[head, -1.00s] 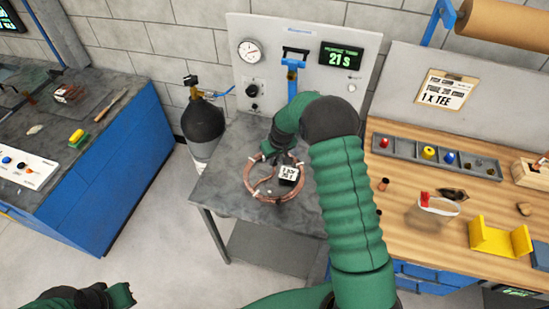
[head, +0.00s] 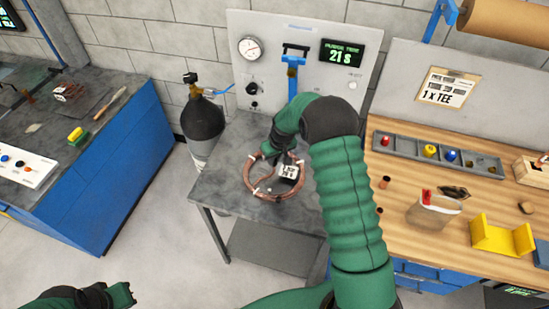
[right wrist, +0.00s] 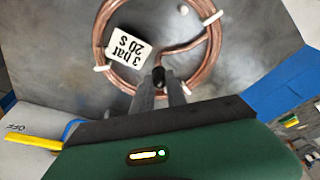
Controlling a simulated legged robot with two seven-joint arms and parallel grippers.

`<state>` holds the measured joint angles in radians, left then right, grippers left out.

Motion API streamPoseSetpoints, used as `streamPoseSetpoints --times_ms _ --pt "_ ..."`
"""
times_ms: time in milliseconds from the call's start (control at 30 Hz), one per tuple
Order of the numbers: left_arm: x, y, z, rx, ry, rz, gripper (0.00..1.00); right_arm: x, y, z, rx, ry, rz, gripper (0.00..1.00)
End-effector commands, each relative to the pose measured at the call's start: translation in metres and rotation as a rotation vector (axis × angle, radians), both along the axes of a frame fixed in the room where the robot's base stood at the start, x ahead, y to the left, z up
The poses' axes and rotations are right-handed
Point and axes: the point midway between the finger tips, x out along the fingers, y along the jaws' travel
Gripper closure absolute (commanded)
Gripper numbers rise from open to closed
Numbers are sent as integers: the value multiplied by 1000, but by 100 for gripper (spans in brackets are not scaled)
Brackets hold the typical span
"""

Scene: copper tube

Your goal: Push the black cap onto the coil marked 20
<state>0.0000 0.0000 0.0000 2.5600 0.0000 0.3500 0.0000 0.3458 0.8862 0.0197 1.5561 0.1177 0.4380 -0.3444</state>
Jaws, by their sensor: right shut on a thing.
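The copper coil (head: 262,199) lies on the grey steel bench, with white ties on it and a white tag (head: 290,173). In the right wrist view the coil (right wrist: 98,40) fills the top, and its tag (right wrist: 128,47) reads "3 bar 20 s". My right gripper (right wrist: 160,88) is shut on the small black cap (right wrist: 158,74), at the near side of the ring by an inward-running tube. I cannot tell whether cap and tube end touch. In the head view my right gripper (head: 268,157) is over the coil's far left side. My left gripper (head: 122,295) is at the bottom left, its jaws unclear.
Behind the coil stands a panel with a gauge (head: 251,48), blue-handled fitting (head: 295,50) and display (head: 341,54) reading 21 s. A dark gas cylinder (head: 203,122) stands left of the bench. The wooden bench at right holds a parts tray (head: 470,160) and a yellow holder (head: 497,237).

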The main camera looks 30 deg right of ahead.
Motion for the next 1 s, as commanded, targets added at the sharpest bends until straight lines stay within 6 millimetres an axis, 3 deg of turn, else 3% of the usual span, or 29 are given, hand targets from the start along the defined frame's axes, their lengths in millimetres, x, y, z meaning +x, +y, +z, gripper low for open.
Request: streamPoseSetpoints --times_ms 667,700,800,867,1000 --pt "0 0 -13 0 0 0 100 0 0 -18 0 0 0 100" --pt "0 0 -12 0 0 0 100 0 0 -17 0 0 0 79" --pt "0 0 -12 0 0 0 100 0 0 -17 0 0 0 66" --pt "0 0 -12 0 0 0 100 0 0 -17 0 0 0 58" --pt "0 0 -12 0 0 0 100 0 0 -17 0 0 0 57"
